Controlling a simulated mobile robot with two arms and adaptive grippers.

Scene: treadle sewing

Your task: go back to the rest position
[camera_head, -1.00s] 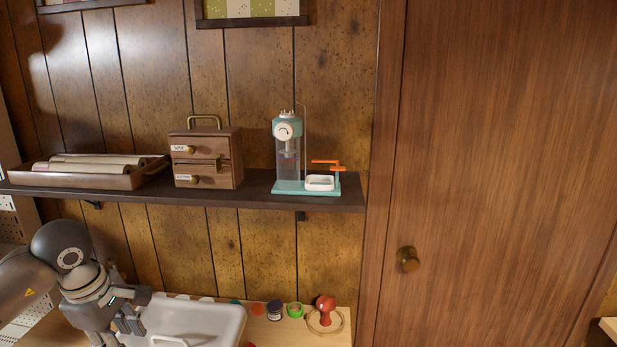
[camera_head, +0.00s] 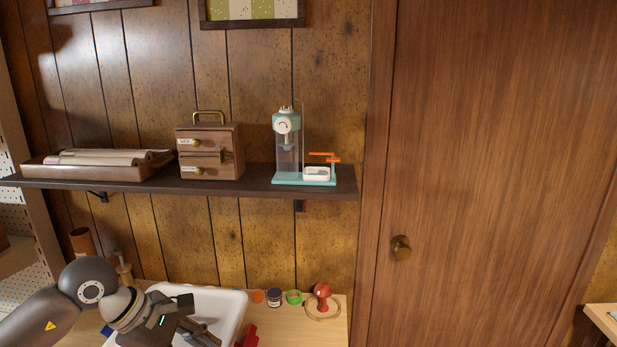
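My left gripper (camera_head: 200,338) is at the lower left, at the end of my dark grey arm. It is over the white tray (camera_head: 237,312) on the wooden table (camera_head: 332,331). Its fingers are seen from behind and partly cut by the bottom edge, so their opening is unclear. My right gripper is out of view.
A shelf (camera_head: 245,190) above holds a tray of rolls (camera_head: 100,168), a wooden drawer box (camera_head: 210,152) and a teal dispenser (camera_head: 289,150). A red object (camera_head: 248,337), small jars (camera_head: 274,297) and a red-handled tool (camera_head: 322,291) lie right of the white tray. A door (camera_head: 490,170) fills the right.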

